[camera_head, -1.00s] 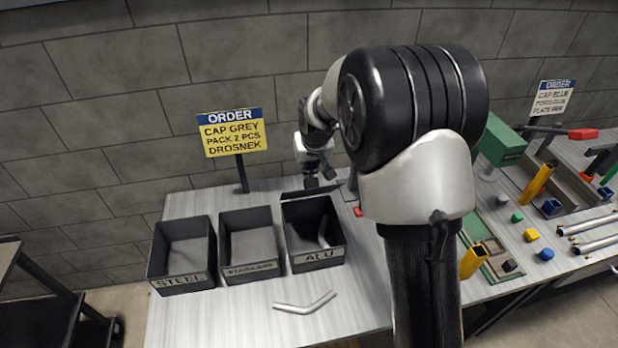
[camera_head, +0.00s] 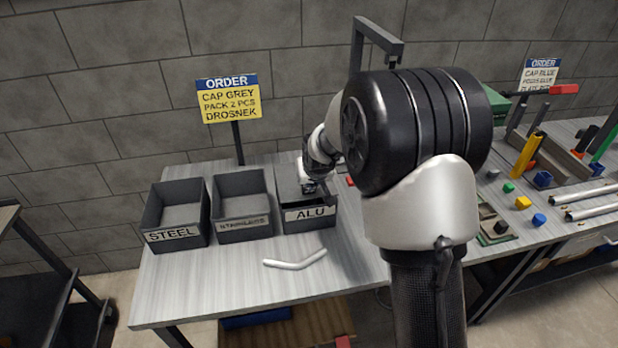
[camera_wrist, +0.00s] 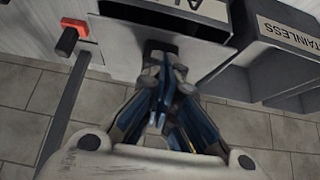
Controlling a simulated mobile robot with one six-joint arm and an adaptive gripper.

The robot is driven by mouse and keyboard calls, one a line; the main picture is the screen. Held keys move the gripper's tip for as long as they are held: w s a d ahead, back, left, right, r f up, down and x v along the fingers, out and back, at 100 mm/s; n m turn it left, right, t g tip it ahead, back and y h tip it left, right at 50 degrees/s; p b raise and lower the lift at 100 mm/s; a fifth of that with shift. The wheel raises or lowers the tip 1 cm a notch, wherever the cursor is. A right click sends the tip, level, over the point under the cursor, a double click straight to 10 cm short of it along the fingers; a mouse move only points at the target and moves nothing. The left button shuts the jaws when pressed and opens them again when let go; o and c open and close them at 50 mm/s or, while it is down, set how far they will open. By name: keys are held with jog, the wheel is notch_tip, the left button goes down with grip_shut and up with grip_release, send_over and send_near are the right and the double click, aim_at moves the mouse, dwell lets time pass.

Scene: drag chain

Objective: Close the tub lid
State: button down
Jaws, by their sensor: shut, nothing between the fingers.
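The tub labelled ALU (camera_head: 310,218) is the rightmost of three dark grey tubs on the table. Its lid (camera_head: 288,186) is swung down over the top, with a narrow dark gap along the labelled front. My gripper (camera_head: 309,187) is shut and empty, with its fingers down at the lid. In the wrist view my fingertips (camera_wrist: 160,52) are at the grey lid (camera_wrist: 203,58), and the dark gap shows between the lid and the ALU label (camera_wrist: 185,6). I cannot tell how firmly they touch. The inside of the tub is mostly hidden.
The open STAINLESS tub (camera_head: 241,228) stands close to the left of ALU, then the open STEEL tub (camera_head: 176,236). A bent light pipe (camera_head: 296,260) lies in front. An order sign (camera_head: 229,100) stands behind. A red piece (camera_wrist: 68,40) is beside the tub.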

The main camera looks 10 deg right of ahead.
jog(key=shift+s+f+b, duration=0.3)
jog(key=shift+f+b, duration=0.05)
jog(key=shift+f, duration=0.6)
notch_tip(320, 180, up, 5)
jog(key=p, duration=0.3)
jog(key=shift+f, duration=0.15)
jog(key=s+r, duration=0.5)
jog(key=s, duration=0.8)
jog(key=s+r+g+p, duration=0.1)
jog(key=s+r, duration=0.4)
jog(key=s, duration=0.9)
jog(key=s+r+g, duration=0.1)
jog(key=s+r, duration=0.4)
jog(key=s, duration=0.9)
